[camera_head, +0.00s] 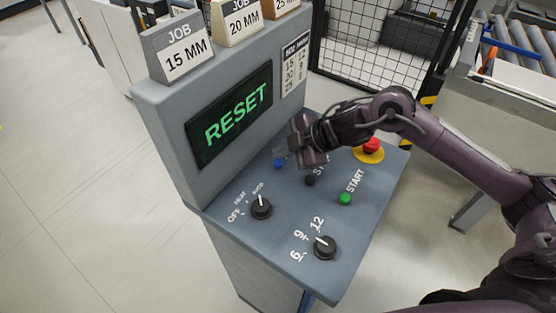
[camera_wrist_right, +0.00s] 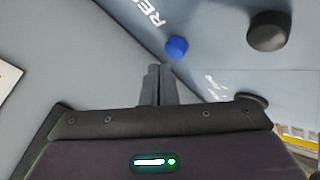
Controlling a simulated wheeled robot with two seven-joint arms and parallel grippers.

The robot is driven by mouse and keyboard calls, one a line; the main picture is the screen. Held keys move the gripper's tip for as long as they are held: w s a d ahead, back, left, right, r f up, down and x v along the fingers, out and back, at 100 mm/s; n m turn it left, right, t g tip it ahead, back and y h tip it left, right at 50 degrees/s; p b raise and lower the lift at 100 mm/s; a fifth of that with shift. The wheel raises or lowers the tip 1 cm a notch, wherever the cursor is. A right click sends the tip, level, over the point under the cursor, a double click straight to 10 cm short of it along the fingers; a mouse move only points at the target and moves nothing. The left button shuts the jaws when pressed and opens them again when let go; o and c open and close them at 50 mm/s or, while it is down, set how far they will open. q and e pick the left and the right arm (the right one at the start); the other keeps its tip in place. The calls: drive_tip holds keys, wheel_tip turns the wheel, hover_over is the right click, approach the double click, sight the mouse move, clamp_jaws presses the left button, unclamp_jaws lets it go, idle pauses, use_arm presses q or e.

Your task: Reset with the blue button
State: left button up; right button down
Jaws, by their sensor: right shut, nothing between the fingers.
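The blue button (camera_head: 279,163) sits on the sloped grey panel, below the screen (camera_head: 231,113) that reads RESET in green. My right gripper (camera_head: 291,146) is above the panel, its tips close to the button and slightly up and right of it in the head view. In the right wrist view the blue button (camera_wrist_right: 176,47) lies just beyond the shut fingertips (camera_wrist_right: 160,70), slightly to the right. A gap seems to show between tips and button, but contact is hard to judge. The fingers hold nothing. My left gripper is out of view.
The panel also has a black button (camera_head: 310,180), a green START button (camera_head: 345,198), a red emergency stop (camera_head: 371,146) and two rotary knobs (camera_head: 261,208) (camera_head: 325,247). JOB cards (camera_head: 184,48) stand on top. A wire-mesh fence (camera_head: 372,45) is behind.

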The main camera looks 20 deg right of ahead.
sight(282, 162)
drive_tip(key=shift+f, duration=0.4)
drive_tip(key=shift+f+b, duration=0.4)
drive_tip(key=shift+f, duration=0.1)
idle(0.5)
drive_tip(key=shift+r, duration=0.1)
drive_tip(key=shift+r+p, duration=0.85)
drive_tip(key=shift+p, duration=0.05)
wheel_tip(282, 162, up, 5)
drive_tip(key=p, duration=0.5)
drive_tip(key=shift+s+d+f, duration=0.1)
idle(0.8)
